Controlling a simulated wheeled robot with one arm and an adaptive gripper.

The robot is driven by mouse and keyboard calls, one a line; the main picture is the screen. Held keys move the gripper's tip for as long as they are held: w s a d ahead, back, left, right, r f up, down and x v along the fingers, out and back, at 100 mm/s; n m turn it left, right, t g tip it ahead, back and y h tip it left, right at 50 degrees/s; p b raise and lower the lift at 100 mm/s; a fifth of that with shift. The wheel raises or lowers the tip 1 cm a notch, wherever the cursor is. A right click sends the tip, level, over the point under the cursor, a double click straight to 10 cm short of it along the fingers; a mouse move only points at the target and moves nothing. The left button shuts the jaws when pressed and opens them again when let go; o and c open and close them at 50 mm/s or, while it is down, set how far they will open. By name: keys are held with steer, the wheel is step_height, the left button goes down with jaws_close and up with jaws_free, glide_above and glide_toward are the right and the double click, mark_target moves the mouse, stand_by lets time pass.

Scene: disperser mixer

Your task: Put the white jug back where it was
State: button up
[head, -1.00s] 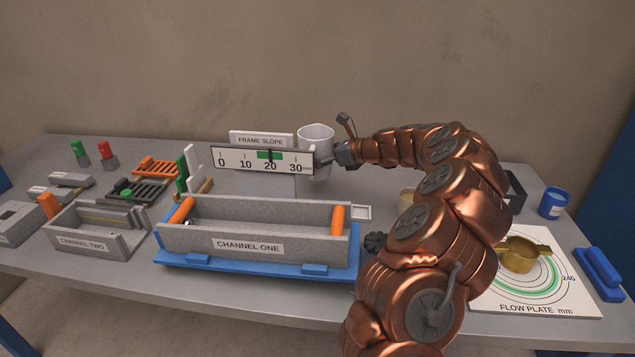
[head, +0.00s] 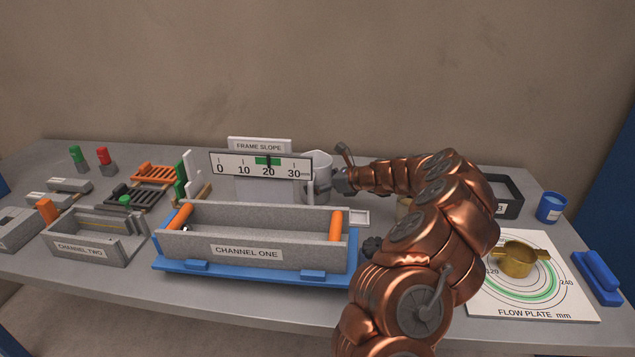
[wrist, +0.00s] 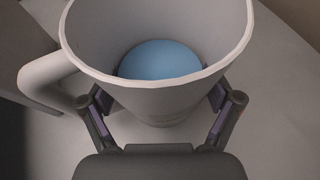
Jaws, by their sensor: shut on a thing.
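The white jug (head: 320,165) is upright behind the frame slope gauge, partly hidden by it in the head view. My gripper (head: 337,181) is at its right side. In the wrist view my gripper (wrist: 160,112) has a finger on each side of the jug (wrist: 160,97) and is shut on it. The jug's handle is at the left there, and blue liquid (wrist: 160,60) lies inside.
The frame slope gauge (head: 232,166) stands just in front of the jug. The channel one trough (head: 190,246) on its blue base is nearer. A flow plate (head: 545,303) with a brass ring (head: 515,262), a dark tray (head: 508,209) and a blue cup (head: 551,208) are at the right.

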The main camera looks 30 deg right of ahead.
steer(key=o, duration=1.1)
steer(key=shift+o, duration=0.2)
steer(key=shift+r, duration=0.15)
steer(key=b+v, duration=0.1)
steer(key=v, duration=1.1)
